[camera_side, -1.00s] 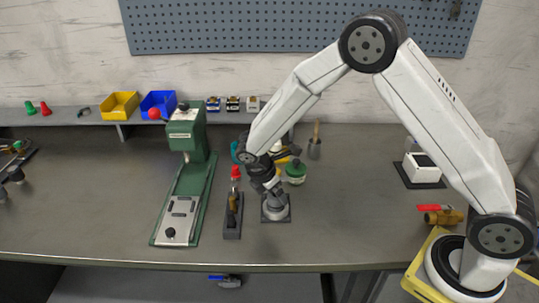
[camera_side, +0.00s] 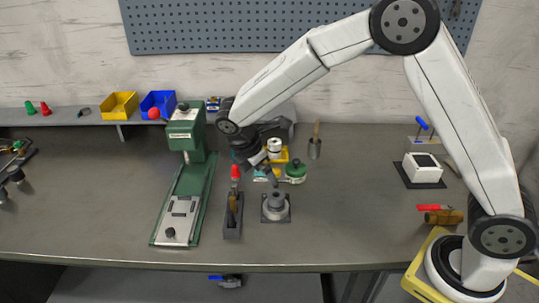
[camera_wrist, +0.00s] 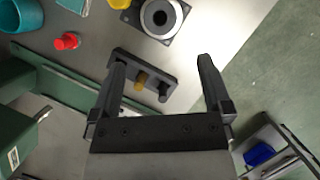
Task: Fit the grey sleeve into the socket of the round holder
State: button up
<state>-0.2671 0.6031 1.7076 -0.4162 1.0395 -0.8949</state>
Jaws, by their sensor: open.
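The round holder (camera_side: 276,214) is a grey disc on a dark square base, standing on the bench right of the press. A narrower grey cylinder, which looks like the grey sleeve (camera_side: 278,198), stands upright at its middle. In the wrist view the holder's base (camera_wrist: 183,33) is at the top edge, with a pale ring around a dark hole (camera_wrist: 160,17). How deep the sleeve sits cannot be told.
A dark narrow rack (camera_side: 233,217) with a brass-coloured piece stands just left of the holder. The green press (camera_side: 188,165) stands further left.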

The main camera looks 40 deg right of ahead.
jog(key=shift+s, duration=0.1)
dwell(0.3)
jog(key=s+d+m+t+y, duration=0.1)
jog(key=s+d+m+y, duration=0.1)
jog(key=s+m, duration=0.6)
jog(key=s+d+m+t+y, duration=0.2)
jog(key=s+d+m, duration=0.2)
jog(key=s+m, duration=0.4)
jog(key=shift+s, duration=0.3)
jog(key=shift+r, duration=0.1)
dwell(0.5)
